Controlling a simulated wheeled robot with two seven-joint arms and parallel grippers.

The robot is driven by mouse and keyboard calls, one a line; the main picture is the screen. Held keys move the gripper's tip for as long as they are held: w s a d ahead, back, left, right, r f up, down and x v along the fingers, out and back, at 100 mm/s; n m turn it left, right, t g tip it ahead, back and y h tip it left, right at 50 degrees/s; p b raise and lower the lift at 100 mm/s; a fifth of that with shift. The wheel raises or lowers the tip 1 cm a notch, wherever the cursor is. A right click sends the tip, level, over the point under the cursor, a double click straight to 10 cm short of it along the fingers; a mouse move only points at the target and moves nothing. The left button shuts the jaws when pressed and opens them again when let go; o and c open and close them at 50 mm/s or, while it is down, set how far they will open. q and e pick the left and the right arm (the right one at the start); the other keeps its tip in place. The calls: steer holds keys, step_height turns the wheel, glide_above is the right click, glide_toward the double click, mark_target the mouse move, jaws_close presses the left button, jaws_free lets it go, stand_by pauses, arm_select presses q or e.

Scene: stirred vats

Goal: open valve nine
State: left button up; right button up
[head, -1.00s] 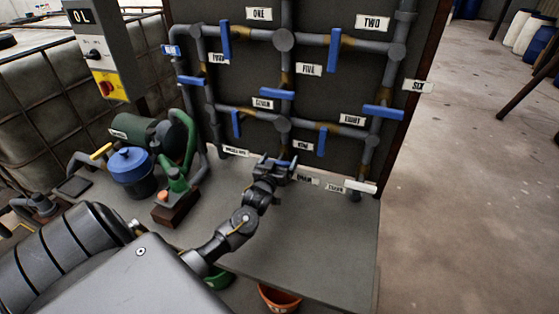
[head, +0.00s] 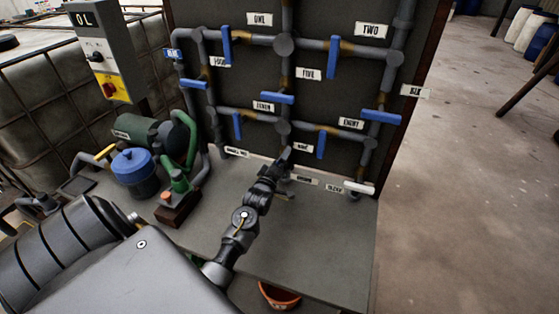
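The small label reading nine (head: 303,147) is on the dark panel, at the lower middle of the pipework. The pipe under the middle lower joint (head: 282,128) runs down behind my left gripper. My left gripper (head: 285,157) is at this pipe, just left of the label, with its fingers pointing up and seen edge-on. I cannot tell how far apart the fingers are. Valve nine's handle is hidden behind the gripper, so neither its angle nor any contact shows. My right gripper is not in view.
Blue handles of valve eight (head: 321,145), valve seven (head: 237,126) and valve five (head: 277,98) are close around. A green pump (head: 180,185) and a blue-lidded pot (head: 133,172) stand left on the bench. The bench front (head: 320,235) is clear. An orange bucket (head: 279,295) is below.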

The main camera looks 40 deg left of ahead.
arm_select(q)
steer(key=n+p, duration=0.1)
steer(key=n, duration=0.4)
steer(key=shift+p, duration=0.3)
steer(key=shift+n, duration=0.4)
steer(key=o, duration=0.7)
steer(key=shift+s+f, duration=0.1)
steer(key=b+v, duration=0.1)
steer(key=v, duration=0.9)
steer(key=shift+s+d, duration=0.2)
steer(key=shift+s, duration=0.05)
